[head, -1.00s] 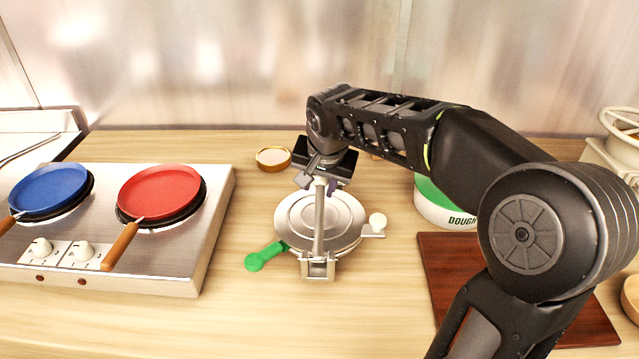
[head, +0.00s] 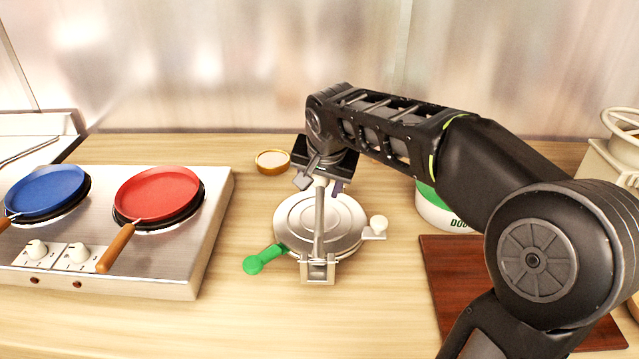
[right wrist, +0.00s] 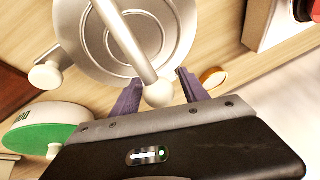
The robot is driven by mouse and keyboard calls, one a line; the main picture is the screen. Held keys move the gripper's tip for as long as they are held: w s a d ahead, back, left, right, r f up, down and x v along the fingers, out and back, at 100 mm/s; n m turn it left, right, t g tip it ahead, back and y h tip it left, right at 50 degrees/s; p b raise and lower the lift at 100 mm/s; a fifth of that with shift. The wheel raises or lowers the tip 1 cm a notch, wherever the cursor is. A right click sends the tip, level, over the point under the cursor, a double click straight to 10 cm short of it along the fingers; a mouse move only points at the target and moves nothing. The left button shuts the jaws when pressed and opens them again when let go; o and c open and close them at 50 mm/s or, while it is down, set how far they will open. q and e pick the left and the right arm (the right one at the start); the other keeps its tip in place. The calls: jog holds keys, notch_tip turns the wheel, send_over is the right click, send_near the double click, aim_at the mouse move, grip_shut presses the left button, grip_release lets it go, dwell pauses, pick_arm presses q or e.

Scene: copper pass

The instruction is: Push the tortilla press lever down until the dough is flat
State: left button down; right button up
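The silver tortilla press (head: 343,225) stands on the counter with its round top plate lowered. Its lever (head: 319,225) runs over the plate from the near hinge to the far side. No dough shows at the press; the plate hides what is beneath. My right gripper (head: 320,186) is at the lever's far end. In the right wrist view, the lever's round pale knob (right wrist: 158,94) sits between the spread purple fingers (right wrist: 158,93), with gaps on both sides. My left gripper is not in view.
A green-handled piece (head: 264,259) sticks out left of the press. A stove with a blue pan (head: 45,190) and a red pan (head: 157,193) stands left. A small round dish (head: 272,162) lies behind. A dough tub (head: 435,212) and brown board (head: 447,290) are right.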

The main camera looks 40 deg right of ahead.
jog(key=v, duration=0.8)
jog(key=shift+f, duration=0.1)
jog(key=shift+s+f, duration=0.1)
dwell(0.6)
